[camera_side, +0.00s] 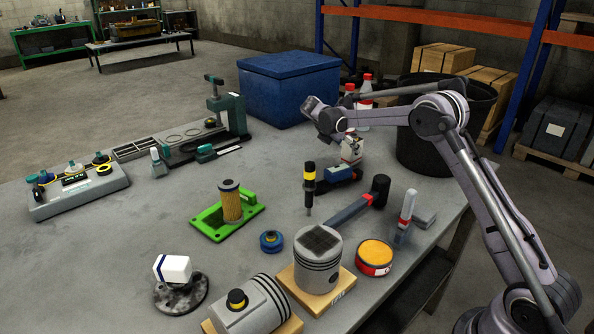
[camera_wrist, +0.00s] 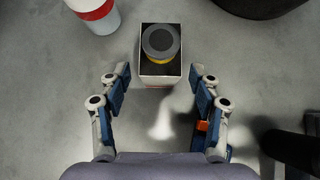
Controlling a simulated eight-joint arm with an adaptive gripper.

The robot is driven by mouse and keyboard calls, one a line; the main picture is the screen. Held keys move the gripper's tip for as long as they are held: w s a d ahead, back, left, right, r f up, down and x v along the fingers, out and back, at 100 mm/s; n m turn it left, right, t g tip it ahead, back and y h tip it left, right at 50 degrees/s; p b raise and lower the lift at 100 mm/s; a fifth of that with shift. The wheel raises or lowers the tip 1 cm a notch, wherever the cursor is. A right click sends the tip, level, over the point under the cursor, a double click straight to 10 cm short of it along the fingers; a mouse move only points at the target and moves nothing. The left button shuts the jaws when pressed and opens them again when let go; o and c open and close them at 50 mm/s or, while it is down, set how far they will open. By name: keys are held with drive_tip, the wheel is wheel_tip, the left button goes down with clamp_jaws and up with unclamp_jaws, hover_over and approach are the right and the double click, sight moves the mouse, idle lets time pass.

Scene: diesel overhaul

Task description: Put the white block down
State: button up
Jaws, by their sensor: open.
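A white block (camera_side: 174,268) with a dark stripe on its left part rests on a dark, mottled round piece (camera_side: 181,296) at the front left of the table. My gripper (camera_wrist: 158,75) is open, its two blue-and-grey fingers spread apart in the wrist view. It is far from this block, toward the back right of the table. A small open-topped white box (camera_wrist: 161,77) with a grey round cap and a yellow ring lies just ahead of and between the fingertips; the fingers do not appear to touch it. In the side view, the white box (camera_side: 351,148) stands close by my gripper.
Red-capped bottles (camera_side: 365,85) and a blue bin (camera_side: 290,88) stand behind. A black-headed mallet (camera_side: 377,190), a screwdriver (camera_side: 309,185), a green tray (camera_side: 228,218) and a piston (camera_side: 318,260) occupy the table. Bare table lies left of the green tray.

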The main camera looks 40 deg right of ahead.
drive_tip(key=s+a+r+m+t+y, duration=0.2)
drive_tip(key=s+a+r+m, duration=0.3)
drive_tip(key=a+r, duration=0.55)
drive_tip(key=s+a+f+m+t+y, duration=0.1)
drive_tip(key=s+a+f+m+y, duration=0.1)
drive_tip(key=s+a+m, duration=0.2)
drive_tip(key=s+a+f+m+t+y, duration=0.2)
drive_tip(key=s+a+m, duration=0.2)
drive_tip(key=s+a, duration=0.4)
drive_tip(key=s+a+f+m+t+y, duration=0.2)
drive_tip(key=s+a+m, duration=0.3)
drive_tip(key=s, duration=0.7)
drive_tip(key=shift+s+a+y, duration=0.4)
drive_tip(key=shift+y, duration=0.1)
